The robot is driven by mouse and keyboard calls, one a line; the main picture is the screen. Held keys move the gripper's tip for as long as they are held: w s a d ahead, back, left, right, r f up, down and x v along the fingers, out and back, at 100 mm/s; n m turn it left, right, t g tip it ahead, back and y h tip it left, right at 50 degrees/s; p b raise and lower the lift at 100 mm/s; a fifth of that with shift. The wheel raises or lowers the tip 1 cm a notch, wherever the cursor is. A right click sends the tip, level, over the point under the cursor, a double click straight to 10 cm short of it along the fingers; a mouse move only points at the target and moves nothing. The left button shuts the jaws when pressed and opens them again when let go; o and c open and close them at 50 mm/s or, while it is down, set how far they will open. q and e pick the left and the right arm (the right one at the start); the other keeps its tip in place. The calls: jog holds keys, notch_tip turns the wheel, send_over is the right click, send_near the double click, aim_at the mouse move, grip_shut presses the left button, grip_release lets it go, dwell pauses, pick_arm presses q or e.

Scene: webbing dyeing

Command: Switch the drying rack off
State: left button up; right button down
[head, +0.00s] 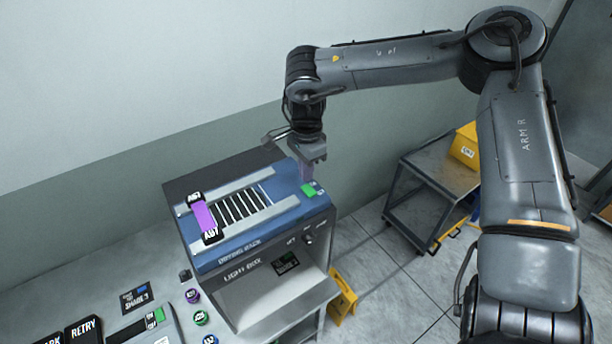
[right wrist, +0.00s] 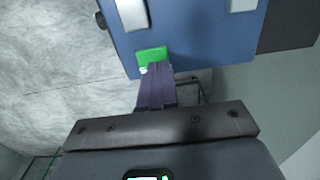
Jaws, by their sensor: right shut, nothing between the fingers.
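The drying rack (head: 283,219) is the blue top of a box unit labelled "LIGHT BOX" below; its blue panel also shows in the right wrist view (right wrist: 205,40). A green switch (head: 309,190) sits at the rack's right end, and in the right wrist view the green switch (right wrist: 151,55) is just beyond my fingertips. My right gripper (head: 305,178) is shut and empty, pointing down right over or at the switch; in the right wrist view its fingers (right wrist: 157,72) overlap the switch's edge. I cannot tell whether they touch it. My left gripper is not in view.
A purple webbing piece (head: 204,217) with black "A91" ends lies across the rack's left part. Colored round pots (head: 192,296) and a "RETRY" pad (head: 84,330) are on the bench. A cart (head: 433,180) and a yellow floor sign (head: 342,296) stand on the right.

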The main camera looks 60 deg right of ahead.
aim_at(306, 187)
jog(key=shift+f+p, duration=0.35)
jog(key=shift+f, duration=1.2)
jog(key=shift+f+b, duration=0.35)
jog(key=shift+d+r, duration=0.1)
